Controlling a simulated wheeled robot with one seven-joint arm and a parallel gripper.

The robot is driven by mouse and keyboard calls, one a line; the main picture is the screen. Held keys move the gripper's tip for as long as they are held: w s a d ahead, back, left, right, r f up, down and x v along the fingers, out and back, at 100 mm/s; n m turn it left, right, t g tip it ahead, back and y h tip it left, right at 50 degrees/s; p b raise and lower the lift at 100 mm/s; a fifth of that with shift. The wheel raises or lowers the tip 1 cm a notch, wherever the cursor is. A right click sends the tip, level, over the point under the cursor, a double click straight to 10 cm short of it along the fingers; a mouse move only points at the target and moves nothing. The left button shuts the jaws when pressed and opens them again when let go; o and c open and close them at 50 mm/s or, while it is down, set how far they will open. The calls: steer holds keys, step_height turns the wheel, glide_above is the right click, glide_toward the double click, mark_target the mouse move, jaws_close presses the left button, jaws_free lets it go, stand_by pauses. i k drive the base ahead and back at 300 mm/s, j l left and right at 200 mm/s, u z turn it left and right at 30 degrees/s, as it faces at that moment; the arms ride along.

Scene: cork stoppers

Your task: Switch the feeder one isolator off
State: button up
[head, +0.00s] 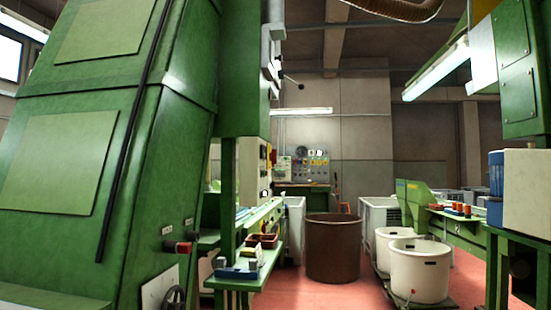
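A large green machine housing (150,150) fills the left of the head view. Low on its right part is a red switch-like handle (184,247) with a dark end. Two small pale labels (167,230) sit near it, too small to read. I cannot tell whether this is the feeder one isolator, or what position it is in. A grey panel with several small controls (311,166) is on the far back wall, also too small to read. My gripper is not in view.
A green bench (240,283) with small trays stands right of the housing. A brown tub (333,250) and white tubs (420,272) stand beyond. Red floor (335,297) is clear at front centre.

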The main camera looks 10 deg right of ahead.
mark_target(273, 155)
steer(key=i+l+u, duration=0.15)
steer(key=i+l, duration=0.2)
steer(key=i, duration=0.3)
steer(key=i+l+u, duration=0.15)
steer(key=i+l, duration=0.3)
steer(key=i, duration=0.15)
